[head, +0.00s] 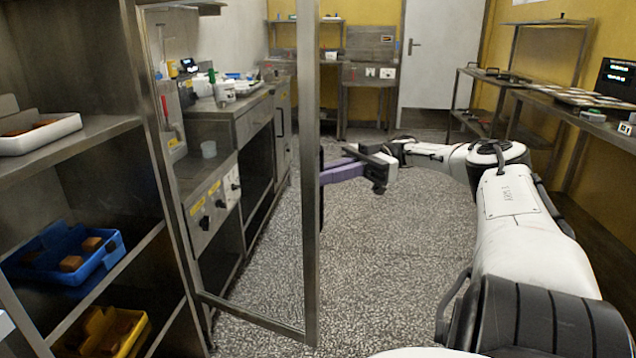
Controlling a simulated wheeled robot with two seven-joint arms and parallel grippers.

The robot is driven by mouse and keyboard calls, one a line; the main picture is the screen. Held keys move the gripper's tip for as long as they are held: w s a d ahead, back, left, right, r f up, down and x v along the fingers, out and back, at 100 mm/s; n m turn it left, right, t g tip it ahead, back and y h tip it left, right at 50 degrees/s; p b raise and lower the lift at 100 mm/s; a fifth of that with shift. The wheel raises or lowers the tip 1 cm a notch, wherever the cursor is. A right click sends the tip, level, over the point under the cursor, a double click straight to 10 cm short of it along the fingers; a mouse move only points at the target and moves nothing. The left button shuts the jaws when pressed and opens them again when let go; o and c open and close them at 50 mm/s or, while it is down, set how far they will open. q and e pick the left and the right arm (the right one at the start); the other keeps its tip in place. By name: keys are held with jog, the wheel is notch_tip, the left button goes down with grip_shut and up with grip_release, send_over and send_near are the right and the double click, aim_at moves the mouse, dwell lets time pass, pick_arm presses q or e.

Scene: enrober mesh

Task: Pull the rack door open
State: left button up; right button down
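The rack (95,132) stands at the left, and its shelves show uncovered from here. The rack door is a metal frame with a clear pane. Its free upright (309,230) stands out over the floor, away from the shelves, so the door is open. My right arm reaches in from the right, and its gripper (352,166) is at the far side of this upright, at mid height. A purple bar runs from the gripper to behind the upright. The upright hides the fingertips, so I cannot tell whether they hold anything. My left gripper is not in view.
The rack holds a white tray (68,139), a blue tray (28,243) and a yellow tray (133,341) with brown blocks. A steel counter (228,112) shows behind the door pane. A shelf unit with trays (575,97) lines the right wall. Speckled floor (385,270) is clear between.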

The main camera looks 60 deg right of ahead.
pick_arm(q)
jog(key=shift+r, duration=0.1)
pick_arm(e)
jog(key=shift+w, duration=0.1)
jog(key=c, duration=1.8)
grip_release()
jog(key=shift+w, duration=0.1)
jog(key=shift+c, duration=0.2)
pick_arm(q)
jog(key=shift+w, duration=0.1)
